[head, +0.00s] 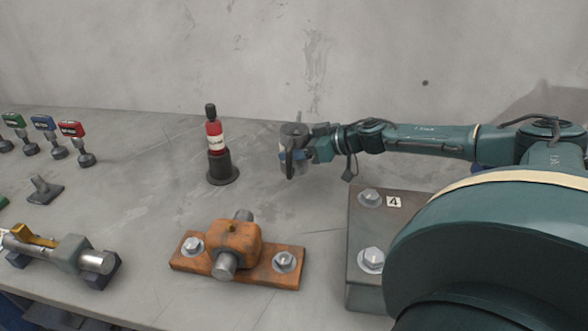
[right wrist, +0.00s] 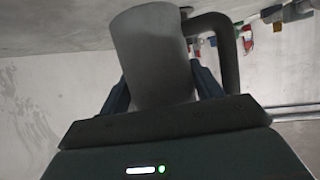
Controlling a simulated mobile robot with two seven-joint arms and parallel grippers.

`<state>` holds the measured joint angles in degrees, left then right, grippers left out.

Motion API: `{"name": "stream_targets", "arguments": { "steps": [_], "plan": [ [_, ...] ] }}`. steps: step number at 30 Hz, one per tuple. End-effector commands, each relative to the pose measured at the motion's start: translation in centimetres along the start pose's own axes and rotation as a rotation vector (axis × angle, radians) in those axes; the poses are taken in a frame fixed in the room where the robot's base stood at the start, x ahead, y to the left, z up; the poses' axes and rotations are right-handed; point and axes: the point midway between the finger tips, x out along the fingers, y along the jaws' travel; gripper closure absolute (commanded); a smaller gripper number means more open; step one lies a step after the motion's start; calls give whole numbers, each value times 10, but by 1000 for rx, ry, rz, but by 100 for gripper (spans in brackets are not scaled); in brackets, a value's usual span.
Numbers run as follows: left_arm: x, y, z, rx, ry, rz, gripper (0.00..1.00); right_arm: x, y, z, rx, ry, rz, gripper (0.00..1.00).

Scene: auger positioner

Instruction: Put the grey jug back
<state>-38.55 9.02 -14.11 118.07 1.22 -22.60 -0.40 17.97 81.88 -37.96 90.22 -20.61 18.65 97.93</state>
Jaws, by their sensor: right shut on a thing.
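The grey jug (head: 297,134) is at the back middle of the bench in the head view, partly hidden by my right gripper (head: 301,157). My right gripper comes in from the right and is shut on the jug. In the right wrist view the jug (right wrist: 152,58) sits between the two fingers (right wrist: 160,90), with its dark handle (right wrist: 230,50) to the right. I cannot tell for certain whether the jug's base touches the bench. My left gripper is not in view.
A red bottle in a black stand (head: 216,150) is left of the jug. An orange bearing block (head: 236,248) is in front. A grey block marked 4 (head: 393,202) is right. Several tagged pieces (head: 72,130) stand far left. A shaft assembly (head: 75,253) lies front left.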

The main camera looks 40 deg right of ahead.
Motion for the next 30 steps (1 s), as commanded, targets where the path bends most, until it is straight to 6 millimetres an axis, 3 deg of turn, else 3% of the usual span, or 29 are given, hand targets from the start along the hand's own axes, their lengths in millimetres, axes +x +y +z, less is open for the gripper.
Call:
{"name": "stream_targets", "arguments": {
  "steps": [12, 24, 25, 30],
  "plan": [
    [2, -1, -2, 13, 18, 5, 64, 17, 2, 40, 1, 3, 1, 70],
    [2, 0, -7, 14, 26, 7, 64, 19, 2, 44, -2, 4, 1, 70],
    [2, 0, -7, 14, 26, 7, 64, 19, 2, 46, -2, 1, 0, 35],
    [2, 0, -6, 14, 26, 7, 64, 19, 2, 46, -2, 1, 0, 21]
  ]
}}
